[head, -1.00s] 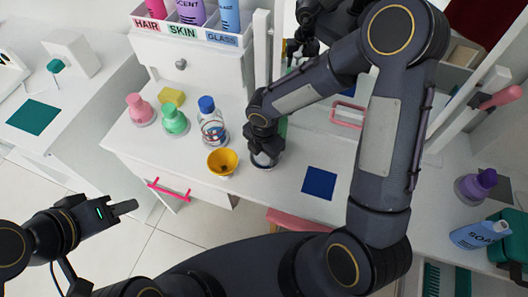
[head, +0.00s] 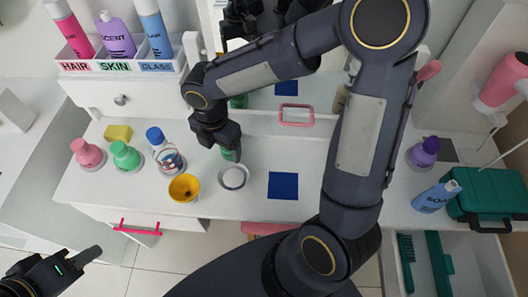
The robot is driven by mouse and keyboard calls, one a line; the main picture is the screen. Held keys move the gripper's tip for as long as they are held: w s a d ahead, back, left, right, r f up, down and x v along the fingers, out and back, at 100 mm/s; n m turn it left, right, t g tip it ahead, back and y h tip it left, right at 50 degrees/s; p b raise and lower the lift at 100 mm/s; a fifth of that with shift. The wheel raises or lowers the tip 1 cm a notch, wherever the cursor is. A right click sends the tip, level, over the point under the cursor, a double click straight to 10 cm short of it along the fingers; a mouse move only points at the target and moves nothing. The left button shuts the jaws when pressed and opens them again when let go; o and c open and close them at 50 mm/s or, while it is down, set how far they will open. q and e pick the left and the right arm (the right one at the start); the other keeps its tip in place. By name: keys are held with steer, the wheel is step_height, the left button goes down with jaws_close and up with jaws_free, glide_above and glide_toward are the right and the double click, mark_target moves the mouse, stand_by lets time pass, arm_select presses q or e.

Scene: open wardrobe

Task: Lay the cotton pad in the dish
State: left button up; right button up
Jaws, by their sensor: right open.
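A small round dish (head: 233,177) with a grey rim stands on the white counter. Its inside looks pale; I cannot tell whether that is the cotton pad lying in it, and I see no pad elsewhere. My right gripper (head: 228,148) is just behind and above the dish, apart from it, pointing down and open.
A yellow cup (head: 184,188) stands just left of the dish, with a blue-capped bottle (head: 164,150) behind it. A blue square (head: 283,186) lies to the right. Pink and green bottles stand further left. A mirror backs the counter. A drawer is open at lower right.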

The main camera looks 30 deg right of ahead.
steer(key=s+d+r+m+t+y, duration=0.2)
steer(key=s+d+r+m, duration=0.2)
steer(key=s+m, duration=0.4)
steer(key=s+d+r+m+t+y, duration=0.1)
steer(key=s+d+r+m+t, duration=0.2)
steer(key=s+m, duration=0.5)
step_height(320, 180, up, 3)
steer(key=d+m, duration=0.1)
steer(key=m, duration=0.8)
steer(key=shift+d+f+m+t+y, duration=0.2)
steer(key=shift+d+m+t+y, duration=0.1)
steer(key=shift+d+m+y, duration=0.1)
steer(key=shift+c, duration=0.5)
